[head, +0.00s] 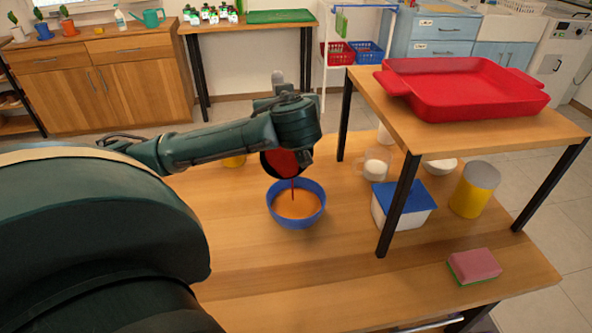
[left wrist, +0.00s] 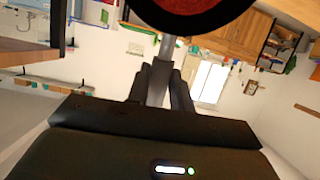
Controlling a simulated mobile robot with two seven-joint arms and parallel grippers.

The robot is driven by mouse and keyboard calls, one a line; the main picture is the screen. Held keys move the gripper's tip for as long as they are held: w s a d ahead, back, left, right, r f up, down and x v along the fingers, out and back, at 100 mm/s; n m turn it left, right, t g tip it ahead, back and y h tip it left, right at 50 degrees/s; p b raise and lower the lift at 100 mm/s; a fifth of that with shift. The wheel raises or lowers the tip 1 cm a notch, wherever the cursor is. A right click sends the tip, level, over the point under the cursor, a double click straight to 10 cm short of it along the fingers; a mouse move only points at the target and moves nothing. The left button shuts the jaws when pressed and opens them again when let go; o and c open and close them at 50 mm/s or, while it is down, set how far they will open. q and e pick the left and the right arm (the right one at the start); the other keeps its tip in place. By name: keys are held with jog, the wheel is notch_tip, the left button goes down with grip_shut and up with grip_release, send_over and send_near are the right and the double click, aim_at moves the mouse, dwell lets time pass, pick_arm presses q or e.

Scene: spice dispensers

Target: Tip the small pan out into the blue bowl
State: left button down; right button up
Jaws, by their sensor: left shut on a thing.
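The small pan (head: 283,163) is dark outside with red contents and is tilted steeply above the blue bowl (head: 285,218). A thin red stream runs from its lower edge into the bowl. The bowl stands upright on the wooden table and holds something orange. My left gripper (left wrist: 160,82) is shut on the pan's grey handle (left wrist: 165,48); in the left wrist view the dark round pan (left wrist: 190,22) shows at the top with red inside. In the head view my wrist partly hides the pan and the grip. My right gripper is not in view.
A raised shelf right of the bowl carries a red tray (head: 460,98). Near and under it stand a glass jar (head: 376,166), a blue-lidded white container (head: 402,208) and a yellow canister (head: 474,194). A pink-green sponge (head: 473,265) lies front right. The table before the bowl is clear.

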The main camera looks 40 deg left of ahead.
pick_arm(q)
jog(key=shift+s+d, duration=0.1)
jog(key=shift+d, duration=0.15)
jog(key=shift+s+d+r+t+y+b, duration=0.2)
jog(key=shift+s+d+y+b, duration=0.25)
jog(key=shift+d, duration=0.45)
jog(key=shift+s+d+r+t+y+b, duration=0.1)
jog(key=shift+s+d+t+y+b, duration=0.3)
jog(key=shift+d, duration=0.45)
jog(key=shift+s+d, duration=0.1)
jog(key=shift+d, duration=0.1)
